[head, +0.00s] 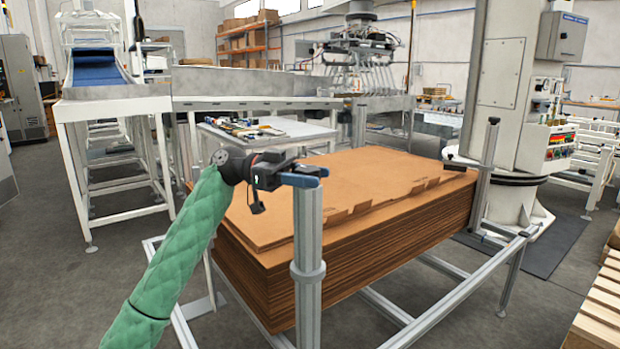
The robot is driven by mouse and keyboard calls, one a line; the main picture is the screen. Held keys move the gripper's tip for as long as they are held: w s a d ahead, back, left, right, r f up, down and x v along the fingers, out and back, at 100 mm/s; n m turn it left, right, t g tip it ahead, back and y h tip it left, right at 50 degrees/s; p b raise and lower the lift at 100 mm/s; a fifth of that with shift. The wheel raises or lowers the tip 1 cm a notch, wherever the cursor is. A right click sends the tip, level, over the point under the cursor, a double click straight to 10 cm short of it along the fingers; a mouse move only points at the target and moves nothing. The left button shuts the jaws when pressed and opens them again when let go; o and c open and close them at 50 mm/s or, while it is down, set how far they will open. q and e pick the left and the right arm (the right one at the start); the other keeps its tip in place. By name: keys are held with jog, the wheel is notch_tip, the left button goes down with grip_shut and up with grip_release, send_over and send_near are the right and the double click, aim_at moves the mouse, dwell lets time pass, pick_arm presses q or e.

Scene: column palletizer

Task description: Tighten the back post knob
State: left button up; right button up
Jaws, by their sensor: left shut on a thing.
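My left gripper (306,176), with blue fingertips on a black body, is at the top of the nearest grey metal post (308,235). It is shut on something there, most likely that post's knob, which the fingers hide. A grey collar sits partway down this post. Another post (485,178) stands at the right corner of the cardboard stack, with a dark knob (494,121) on top and a dark arm across it. A further post (358,122) stands behind the stack. My right gripper is not in view.
A tall stack of brown cardboard sheets (350,225) fills the space behind the nearest post, on a metal frame (440,312). A table with tools (245,130) is behind it. A white machine column (500,90) stands right; wooden pallets (598,310) lie at the right edge.

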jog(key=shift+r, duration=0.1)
pick_arm(q)
jog(key=o, duration=1)
jog(key=shift+c, duration=0.2)
jog(key=shift+w+a, duration=0.15)
jog(key=shift+a, duration=0.15)
jog(key=v, duration=0.7)
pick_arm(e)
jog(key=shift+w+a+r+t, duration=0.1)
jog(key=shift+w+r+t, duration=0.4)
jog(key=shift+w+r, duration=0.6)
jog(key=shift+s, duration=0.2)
